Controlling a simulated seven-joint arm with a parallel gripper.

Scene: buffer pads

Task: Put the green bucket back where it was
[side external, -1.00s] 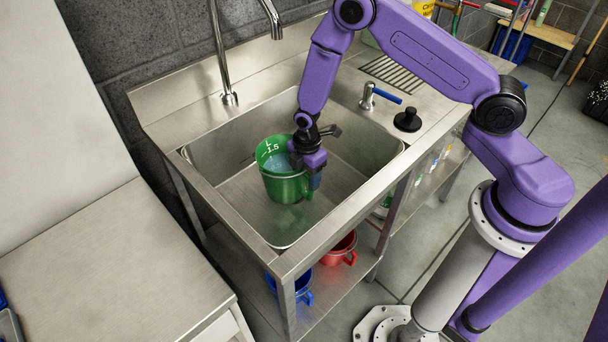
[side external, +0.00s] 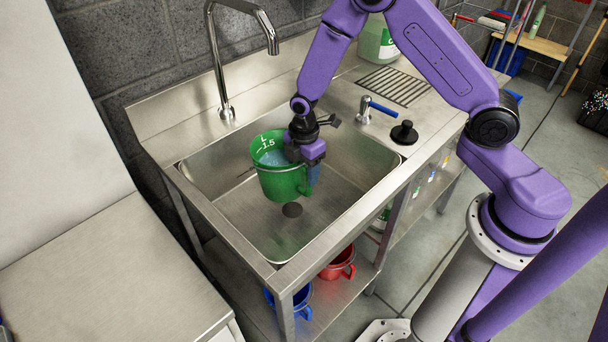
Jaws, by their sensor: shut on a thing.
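The green bucket (side external: 281,181) has white measuring marks inside and holds some bluish liquid. It hangs upright, or nearly so, above the floor of the steel sink basin (side external: 240,205). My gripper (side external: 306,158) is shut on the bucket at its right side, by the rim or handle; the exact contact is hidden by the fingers.
A tap (side external: 226,70) arches over the back of the sink. A blue-handled lever (side external: 375,107) and a black plug (side external: 404,132) stand on the right deck beside a grooved drainer (side external: 396,85). A red bucket (side external: 338,264) and a blue bucket (side external: 290,299) sit on the lower shelf.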

